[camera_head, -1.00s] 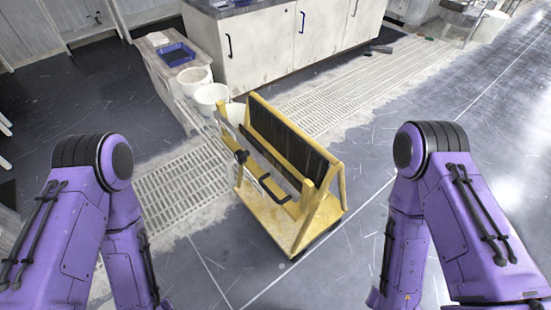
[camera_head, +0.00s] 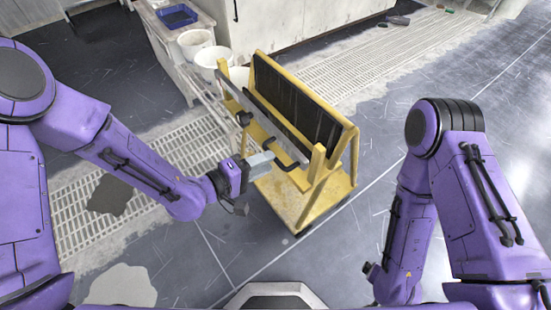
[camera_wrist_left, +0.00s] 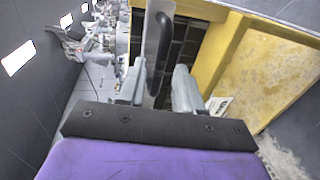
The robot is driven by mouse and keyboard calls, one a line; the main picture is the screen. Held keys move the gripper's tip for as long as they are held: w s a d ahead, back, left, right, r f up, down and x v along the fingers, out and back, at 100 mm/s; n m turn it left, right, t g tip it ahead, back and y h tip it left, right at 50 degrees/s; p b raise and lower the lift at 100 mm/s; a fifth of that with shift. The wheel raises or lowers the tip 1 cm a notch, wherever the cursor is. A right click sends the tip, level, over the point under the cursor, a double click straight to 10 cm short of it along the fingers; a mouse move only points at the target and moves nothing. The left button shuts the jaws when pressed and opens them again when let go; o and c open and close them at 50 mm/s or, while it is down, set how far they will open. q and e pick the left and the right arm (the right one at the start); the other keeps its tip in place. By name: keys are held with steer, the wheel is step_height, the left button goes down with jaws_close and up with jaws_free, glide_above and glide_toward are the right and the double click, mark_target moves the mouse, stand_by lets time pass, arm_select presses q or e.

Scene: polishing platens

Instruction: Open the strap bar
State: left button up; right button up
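The strap bar (camera_head: 262,118) is a long grey bar across the front of the yellow wooden cart (camera_head: 315,205), before a row of dark upright platens (camera_head: 293,98). My left gripper (camera_head: 268,158) is at the handle. In the left wrist view its two fingers (camera_wrist_left: 158,82) are apart, and the black handle (camera_wrist_left: 158,40) runs down between them. I cannot tell whether either finger touches it. My right arm is at the right; its gripper is out of view.
White buckets (camera_head: 210,60) and a low bench with a blue tray (camera_head: 177,16) stand behind the cart. White cabinets (camera_head: 290,25) are at the back. Floor grating (camera_head: 370,65) runs past the cart. Open floor lies to the right and in front.

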arm_select(q)
steer(key=x, duration=0.4)
jaws_close()
steer(key=shift+a, duration=0.1)
